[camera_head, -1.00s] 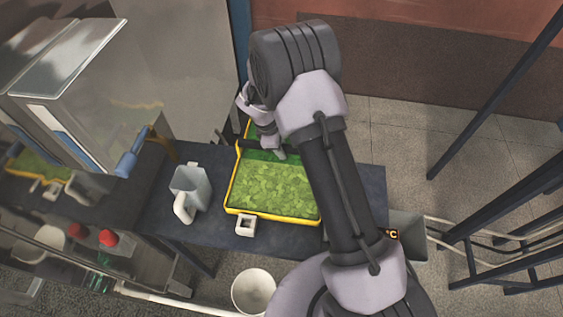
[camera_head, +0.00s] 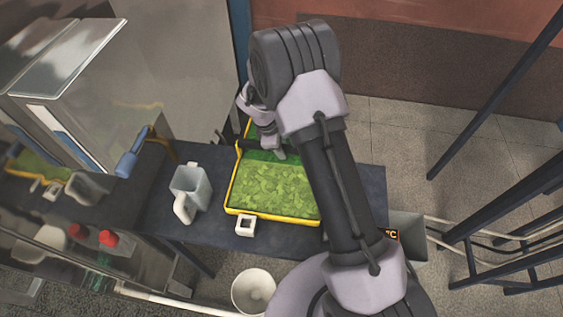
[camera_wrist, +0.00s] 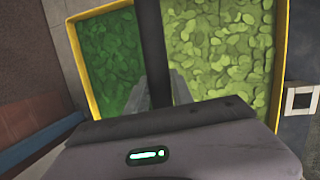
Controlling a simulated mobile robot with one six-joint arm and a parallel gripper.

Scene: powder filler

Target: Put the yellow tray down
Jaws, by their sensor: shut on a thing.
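The yellow tray (camera_head: 272,216) is filled with green leaves and lies level over the dark table. A dark bar (camera_wrist: 150,40) crosses its middle, with leaves on both sides in the wrist view. My gripper (camera_wrist: 160,88) is shut on this bar. In the head view my gripper (camera_head: 279,154) is at the tray's middle, partly hidden by my arm, which also covers the tray's right and far parts. I cannot tell whether the tray's underside touches the table.
The dark table (camera_head: 270,238) has a clear pitcher (camera_head: 190,188) left of the tray. A small white square frame (camera_head: 245,225) is at the tray's near edge. A metal machine with a blue handle (camera_head: 130,160) stands at the left. A white bucket (camera_head: 254,290) is below the table's near edge.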

